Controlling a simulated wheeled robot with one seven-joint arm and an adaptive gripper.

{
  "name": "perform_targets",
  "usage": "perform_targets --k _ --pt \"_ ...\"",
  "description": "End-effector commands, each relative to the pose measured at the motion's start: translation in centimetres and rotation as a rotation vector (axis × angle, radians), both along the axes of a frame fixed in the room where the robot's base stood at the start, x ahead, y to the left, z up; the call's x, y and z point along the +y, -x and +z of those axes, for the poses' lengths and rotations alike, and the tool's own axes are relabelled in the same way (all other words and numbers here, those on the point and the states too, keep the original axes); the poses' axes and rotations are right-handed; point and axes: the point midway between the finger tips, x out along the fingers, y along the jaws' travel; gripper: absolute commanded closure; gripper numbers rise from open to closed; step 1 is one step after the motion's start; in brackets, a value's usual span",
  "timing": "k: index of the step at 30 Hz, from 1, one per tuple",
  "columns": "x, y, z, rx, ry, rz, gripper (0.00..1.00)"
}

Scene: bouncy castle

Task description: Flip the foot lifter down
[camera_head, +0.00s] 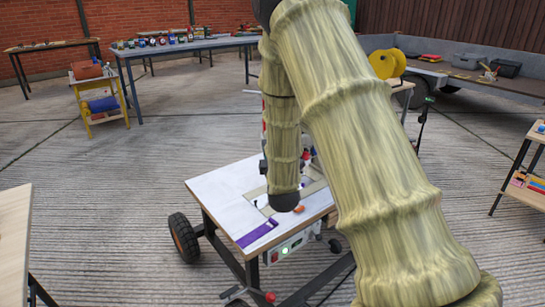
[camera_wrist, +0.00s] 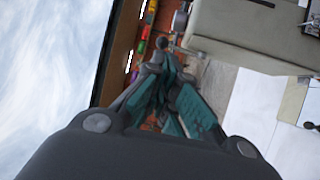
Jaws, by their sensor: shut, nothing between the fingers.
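My gripper (camera_wrist: 158,68) is shut and empty in the wrist view, its teal and grey fingers drawn together. A cream machine body (camera_wrist: 250,32) stands just to the right of the fingertips. A small dark round knob (camera_wrist: 164,43) shows right at the fingertips, close to the machine's edge. I cannot tell whether it is the foot lifter or whether the fingers touch it. In the head view my arm covers most of the machine and hides my gripper. The white-topped work table (camera_head: 222,190) carries the machine.
A purple item (camera_head: 257,233) and a small orange item (camera_head: 299,209) lie on the white tabletop. A control box with a green light (camera_head: 285,250) hangs under its front edge. A wooden board (camera_head: 12,235) is at left, a shelf (camera_head: 520,175) at right. Open concrete floor surrounds the table.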

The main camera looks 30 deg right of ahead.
Motion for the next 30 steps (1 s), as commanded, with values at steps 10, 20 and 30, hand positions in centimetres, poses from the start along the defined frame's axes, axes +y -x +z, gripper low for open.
perform_targets --k 10,20,30 --pt "-2.1 -4.7 0.7 -0.003 -0.001 -0.001 1.0" --pt "-2.7 -6.2 1.1 0.0 0.0 0.001 1.0" --pt "-2.7 -6.3 1.2 0.001 0.001 0.001 1.0"
